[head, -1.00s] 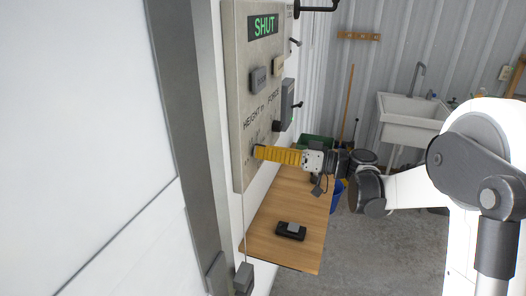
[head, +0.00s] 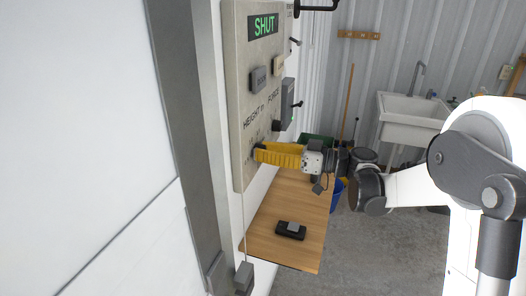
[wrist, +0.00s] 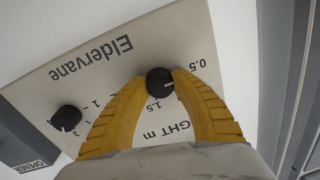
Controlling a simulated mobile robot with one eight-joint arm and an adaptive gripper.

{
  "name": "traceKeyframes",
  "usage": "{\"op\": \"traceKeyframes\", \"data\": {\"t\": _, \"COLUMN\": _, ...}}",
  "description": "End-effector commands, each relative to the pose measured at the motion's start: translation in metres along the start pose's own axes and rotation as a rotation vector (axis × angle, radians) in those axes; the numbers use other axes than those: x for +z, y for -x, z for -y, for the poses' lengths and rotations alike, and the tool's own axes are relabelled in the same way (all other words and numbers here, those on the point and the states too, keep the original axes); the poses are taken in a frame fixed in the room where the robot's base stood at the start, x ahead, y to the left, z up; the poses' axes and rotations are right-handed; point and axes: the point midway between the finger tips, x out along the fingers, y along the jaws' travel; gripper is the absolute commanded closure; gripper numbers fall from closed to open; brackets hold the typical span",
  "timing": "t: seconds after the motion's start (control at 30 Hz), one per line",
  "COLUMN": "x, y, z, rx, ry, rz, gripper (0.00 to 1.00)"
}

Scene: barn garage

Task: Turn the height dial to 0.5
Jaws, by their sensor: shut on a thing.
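The height dial (wrist: 159,82) is a round black knob with a short white mark, on the pale control panel (wrist: 125,65). My gripper (wrist: 160,80) has its yellow fingers shut on the dial, one fingertip on each side. In the wrist view the dial's mark points right and slightly down. The printed 0.5 lies up and right of the dial, partly beside the right finger; 1.5 is below it. In the head view my gripper (head: 257,152) reaches the panel's lower part, and its fingers hide most of the dial.
A second black knob (wrist: 66,118) sits left of the dial in the wrist view. The panel display (head: 263,26) reads SHUT. Below stands a wooden table (head: 265,245) with a small black object (head: 291,230). A white sink (head: 408,115) is at the back right.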

Motion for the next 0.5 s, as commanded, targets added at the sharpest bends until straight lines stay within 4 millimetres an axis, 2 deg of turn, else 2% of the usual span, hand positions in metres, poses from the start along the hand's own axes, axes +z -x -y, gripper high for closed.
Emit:
{"op": "traceKeyframes", "data": {"t": 0.03, "x": -0.0019, "y": -0.0002, "z": -0.0007, "rx": 0.001, "ry": 0.000, "rz": -0.004, "gripper": 1.00}}
{"op": "traceKeyframes", "data": {"t": 0.07, "x": -0.0019, "y": -0.0002, "z": -0.0008, "rx": 0.002, "ry": 0.000, "rz": -0.004, "gripper": 0.62}}
{"op": "traceKeyframes", "data": {"t": 0.1, "x": -0.0018, "y": -0.0002, "z": -0.0007, "rx": 0.001, "ry": -0.001, "rz": -0.004, "gripper": 0.49}}
{"op": "traceKeyframes", "data": {"t": 0.13, "x": -0.0017, "y": -0.0002, "z": -0.0006, "rx": 0.001, "ry": -0.001, "rz": -0.004, "gripper": 0.45}}
{"op": "traceKeyframes", "data": {"t": 0.5, "x": -0.0009, "y": 0.0058, "z": -0.0005, "rx": 0.001, "ry": -0.001, "rz": -0.002, "gripper": 0.45}}
